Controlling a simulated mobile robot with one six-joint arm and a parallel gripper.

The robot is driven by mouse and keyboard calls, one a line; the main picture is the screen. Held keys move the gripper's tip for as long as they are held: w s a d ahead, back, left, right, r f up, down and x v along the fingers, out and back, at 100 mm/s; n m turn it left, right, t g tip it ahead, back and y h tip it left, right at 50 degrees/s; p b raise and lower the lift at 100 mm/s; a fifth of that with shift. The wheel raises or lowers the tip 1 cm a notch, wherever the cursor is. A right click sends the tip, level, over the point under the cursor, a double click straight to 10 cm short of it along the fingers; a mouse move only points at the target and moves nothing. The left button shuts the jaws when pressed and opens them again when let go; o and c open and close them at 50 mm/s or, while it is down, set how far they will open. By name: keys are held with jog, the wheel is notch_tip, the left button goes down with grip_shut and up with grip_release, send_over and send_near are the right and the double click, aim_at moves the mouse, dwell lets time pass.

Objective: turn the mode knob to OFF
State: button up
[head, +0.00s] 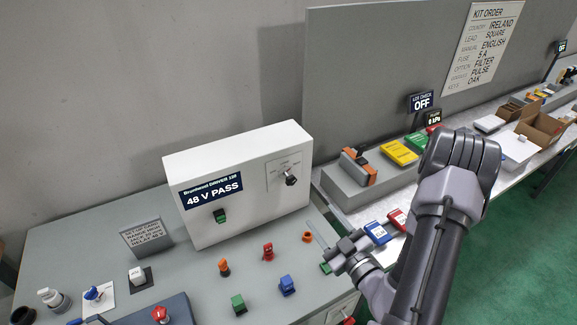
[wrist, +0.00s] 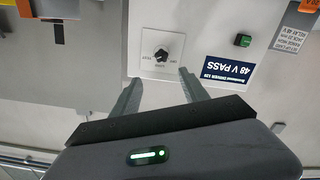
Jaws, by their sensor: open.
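The mode knob (head: 290,179) is a black knob on a pale square plate at the right of the white machine's front. In the wrist view the knob (wrist: 161,55) shows upside down on its plate, with small labels around it that are too small to read surely. I cannot tell which label it points to. My gripper (head: 320,250) is in front of the machine, below and to the right of the knob. In the wrist view my gripper (wrist: 160,78) has its two fingers apart with nothing between them, lined up toward the knob but apart from it.
The machine (head: 245,150) has a display (head: 213,191) reading 48 V PASS and a green button (head: 220,215). Several small coloured parts, including a red one (head: 268,251) and a blue one (head: 287,285), stand on the bench before it. A grey block (head: 350,190) stands at right.

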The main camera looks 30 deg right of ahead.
jog(key=b, duration=0.7)
send_near(292, 182)
jog(key=w+p, duration=0.1)
jog(key=w, duration=0.9)
jog(key=shift+w+a, duration=0.15)
jog(key=shift+w, duration=0.25)
grip_shut()
